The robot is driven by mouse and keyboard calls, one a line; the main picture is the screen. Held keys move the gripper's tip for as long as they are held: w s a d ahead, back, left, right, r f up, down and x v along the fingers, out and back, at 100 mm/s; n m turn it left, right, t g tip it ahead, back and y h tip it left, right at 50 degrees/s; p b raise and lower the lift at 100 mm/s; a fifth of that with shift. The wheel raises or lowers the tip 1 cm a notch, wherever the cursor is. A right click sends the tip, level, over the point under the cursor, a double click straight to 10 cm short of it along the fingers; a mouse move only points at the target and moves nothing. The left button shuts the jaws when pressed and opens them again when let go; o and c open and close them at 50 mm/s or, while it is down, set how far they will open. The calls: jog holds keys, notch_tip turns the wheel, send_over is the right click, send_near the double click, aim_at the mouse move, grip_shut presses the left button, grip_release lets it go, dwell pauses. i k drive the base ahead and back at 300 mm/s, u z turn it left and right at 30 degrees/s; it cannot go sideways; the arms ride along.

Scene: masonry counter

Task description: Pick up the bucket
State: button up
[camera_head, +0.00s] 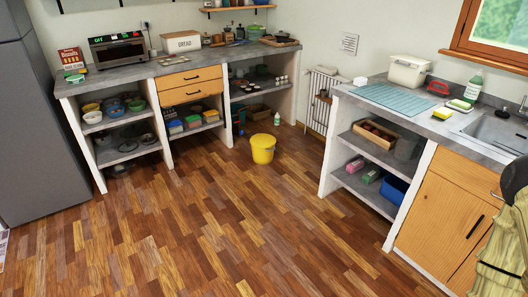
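A yellow bucket (263,149) stands upright on the wooden floor in the camera_head view, right of centre and towards the back. It is in front of the open shelves of the back counter, and nothing stands close against its front. A thin handle seems to rest along its upper side; its exact position is too small to tell. My gripper is not visible in this view.
The wooden floor (200,225) is clear in front of the bucket. A masonry counter (220,67) runs along the back wall, another with a sink (500,132) along the right. A grey fridge (40,130) stands left.

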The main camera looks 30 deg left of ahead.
aim_at(262, 145)
jog(key=u, duration=0.15)
jog(key=i, duration=0.25)
jog(key=u, duration=1.15)
jog(key=i, duration=1.3)
jog(key=u, duration=0.9)
jog(key=i, duration=1.65)
jog(key=z, duration=0.65)
jog(key=i, duration=1.3)
jog(key=z, duration=1.55)
jog(key=i, duration=0.5)
jog(key=z, duration=0.35)
